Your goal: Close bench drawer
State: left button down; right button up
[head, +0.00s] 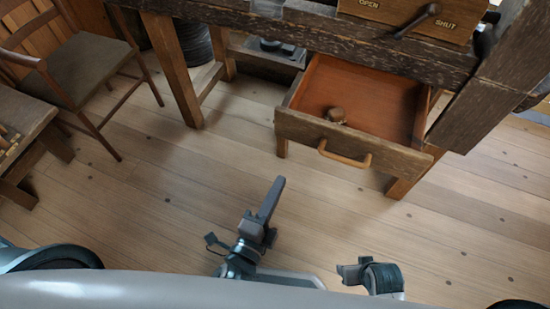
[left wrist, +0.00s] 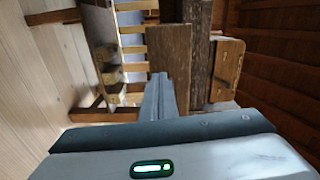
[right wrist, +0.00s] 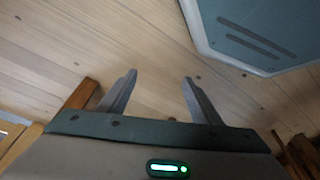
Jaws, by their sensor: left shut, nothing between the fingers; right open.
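The bench drawer (head: 368,150) is pulled out from under the dark wooden bench, open toward me.
The bench (head: 300,35) has legs either side of the drawer, and a box marked OPEN and SHUT (head: 410,18) with a dark lever on top. A chair (head: 70,75) and a low wooden table (head: 25,115) stand at left. The plank floor before the drawer is clear.

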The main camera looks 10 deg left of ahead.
pick_arm(q)
jog(key=shift+s+a+r+m+t, duration=0.15)
jog(key=shift+s+r, duration=0.05)
jog(key=shift+r, duration=0.35)
jog(key=shift+s+a+r+m+t, duration=0.15)
jog(key=shift+r, duration=0.4)
pick_arm(e)
jog(key=shift+s+a+r, duration=0.1)
jog(key=shift+s+r, duration=0.25)
pick_arm(q)
jog(key=shift+w, duration=0.1)
jog(key=p, duration=0.2)
send_near(300, 131)
jog(key=x, duration=0.5)
jog(key=shift+w+d, duration=0.2)
jog(key=shift+w, duration=0.5)
pick_arm(e)
jog(key=shift+s+f, duration=0.1)
jog(key=shift+f, duration=2.35)
jog(key=shift+r, duration=0.1)
